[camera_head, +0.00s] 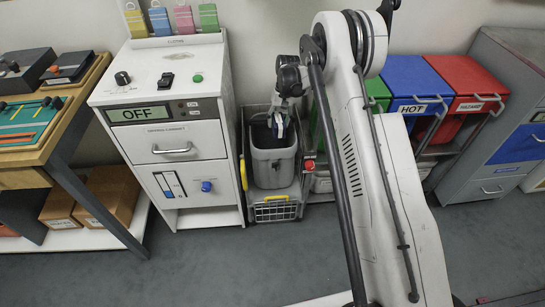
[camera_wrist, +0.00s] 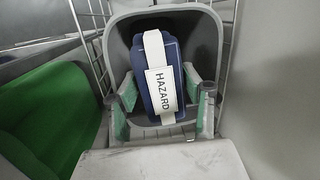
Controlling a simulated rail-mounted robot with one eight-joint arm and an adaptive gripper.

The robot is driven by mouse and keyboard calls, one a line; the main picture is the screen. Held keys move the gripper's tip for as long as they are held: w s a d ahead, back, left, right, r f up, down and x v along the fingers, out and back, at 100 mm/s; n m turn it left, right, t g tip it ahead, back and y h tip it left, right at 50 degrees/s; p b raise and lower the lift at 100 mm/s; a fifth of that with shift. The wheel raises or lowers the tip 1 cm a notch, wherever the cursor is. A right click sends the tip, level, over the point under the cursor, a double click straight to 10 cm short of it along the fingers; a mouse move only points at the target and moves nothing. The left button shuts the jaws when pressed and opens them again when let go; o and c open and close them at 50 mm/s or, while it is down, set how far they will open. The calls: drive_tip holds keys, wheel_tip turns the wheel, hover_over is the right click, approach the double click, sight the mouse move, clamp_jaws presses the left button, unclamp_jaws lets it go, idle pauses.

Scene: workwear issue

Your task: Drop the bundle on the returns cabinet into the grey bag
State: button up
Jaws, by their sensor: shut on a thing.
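A dark blue bundle (camera_wrist: 180,75) with a white strap and a tag reading HAZARD shows in the wrist view. My gripper (camera_wrist: 162,98) is shut on it, with a green-padded finger at each side. Behind and around the bundle in this view is the open mouth of the grey bag (camera_wrist: 207,32). In the head view the grey bag (camera_head: 273,170) stands in a wire-fronted trolley, and my gripper (camera_head: 278,125) points down at its mouth. The bundle is mostly hidden there, and I cannot tell how deep it sits.
A white cabinet (camera_head: 180,190) with an OFF display stands left of the bag. Green, blue (camera_head: 412,78) and red (camera_head: 465,75) lidded bins stand to the right, the blue one marked HOT. A wooden bench (camera_head: 50,140) is at far left. The floor in front is clear.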

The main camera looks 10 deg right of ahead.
drive_tip(key=shift+f, duration=1)
drive_tip(key=o, duration=1.3)
drive_tip(key=shift+o, duration=0.2)
drive_tip(key=r, duration=0.4)
drive_tip(key=d+r, duration=0.1)
drive_tip(key=r, duration=0.3)
drive_tip(key=w+r, duration=0.1)
drive_tip(key=r, duration=0.3)
drive_tip(key=shift+d, duration=0.4)
